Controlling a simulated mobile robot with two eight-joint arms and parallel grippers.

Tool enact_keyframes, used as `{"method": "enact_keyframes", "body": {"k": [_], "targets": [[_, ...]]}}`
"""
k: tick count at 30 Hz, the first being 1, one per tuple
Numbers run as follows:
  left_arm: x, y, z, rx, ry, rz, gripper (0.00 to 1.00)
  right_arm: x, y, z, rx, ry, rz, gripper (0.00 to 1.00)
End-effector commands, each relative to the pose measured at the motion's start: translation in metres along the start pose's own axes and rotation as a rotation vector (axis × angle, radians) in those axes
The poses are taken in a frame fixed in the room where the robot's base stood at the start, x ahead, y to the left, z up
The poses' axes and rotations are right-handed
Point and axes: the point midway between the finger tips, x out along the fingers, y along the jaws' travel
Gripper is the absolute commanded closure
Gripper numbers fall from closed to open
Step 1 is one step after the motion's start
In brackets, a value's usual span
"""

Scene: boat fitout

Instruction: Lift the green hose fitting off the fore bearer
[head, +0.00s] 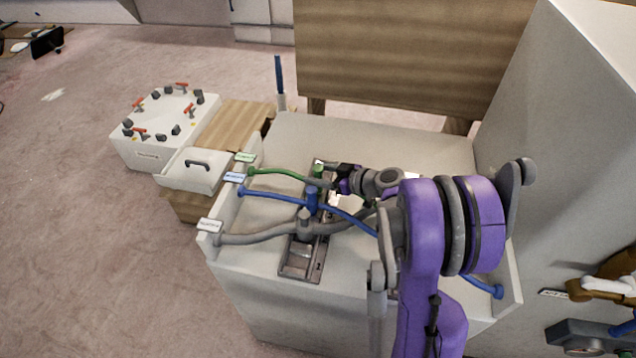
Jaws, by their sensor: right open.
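The green hose fitting (319,171) stands upright at the far end of a dark metal bearer (300,262), which I take for the fore bearer. A green hose (285,173) runs left from it to the bench's left wall. My right gripper (335,181) is open, just right of the green fitting, with its fingers close to it. I cannot tell whether they touch it. My right arm hides the hoses' middle and much of the bench's right part. My left gripper is not in view.
A blue fitting (312,198) with a blue hose (270,197) and a grey hose (255,237) cross the same bearer nearer me. A white box with clamps (150,150) stands left. A wooden panel (400,60) rises behind, and a tall pale block (575,150) stands right.

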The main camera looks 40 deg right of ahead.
Motion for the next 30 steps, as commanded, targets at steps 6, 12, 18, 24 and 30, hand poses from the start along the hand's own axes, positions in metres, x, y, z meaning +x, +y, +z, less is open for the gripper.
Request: {"method": "enact_keyframes", "body": {"k": [6, 12, 18, 24, 30], "targets": [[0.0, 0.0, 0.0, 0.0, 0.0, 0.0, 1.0, 0.0036, 0.0, 0.0003, 0.0, 0.0, 0.001, 0.37], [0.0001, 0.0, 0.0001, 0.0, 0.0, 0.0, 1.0, 0.0034, 0.0, 0.0004, 0.0, 0.0, 0.001, 0.62], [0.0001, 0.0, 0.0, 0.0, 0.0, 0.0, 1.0, 0.0033, 0.0, 0.0004, 0.0, 0.0, 0.001, 0.98], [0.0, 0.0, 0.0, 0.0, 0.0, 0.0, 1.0, 0.0032, 0.0, 0.0003, 0.0, 0.0, 0.001, 1.0], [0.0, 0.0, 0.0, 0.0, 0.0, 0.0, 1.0, 0.0031, 0.0, -0.0001, 0.0, 0.0, 0.001, 1.0]]}}
